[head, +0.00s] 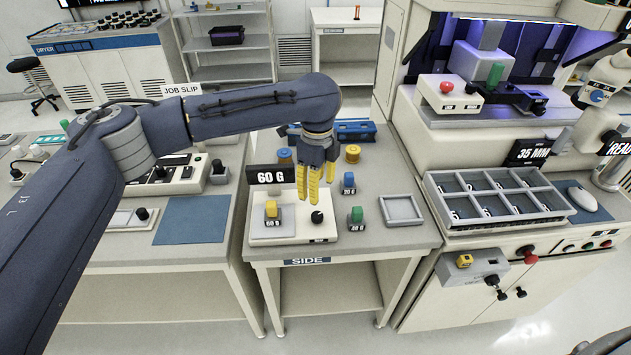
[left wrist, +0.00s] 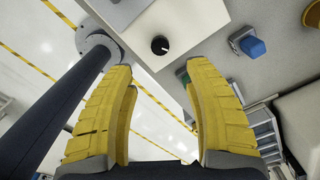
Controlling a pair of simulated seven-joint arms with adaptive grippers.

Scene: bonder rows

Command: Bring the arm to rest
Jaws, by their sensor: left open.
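My left arm (head: 240,112) reaches in from the left, over the bench, to the side table (head: 345,262). My left gripper (head: 308,190) points down above the table, its yellow fingers apart with nothing between them. It hangs just behind and above the white scale unit (head: 259,229) in the picture. In the left wrist view the two yellow fingers (left wrist: 160,85) stand wide apart, with the unit's corner and black knob (left wrist: 160,45) beyond them. My right gripper is not in view.
A yellow-topped block (head: 271,210) sits on the scale, whose display (head: 270,174) reads 60 G. Blue (head: 348,182) and green (head: 357,216) blocks and an empty grey tray (head: 402,210) stand nearby. A compartment tray (head: 495,198) is on the right machine.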

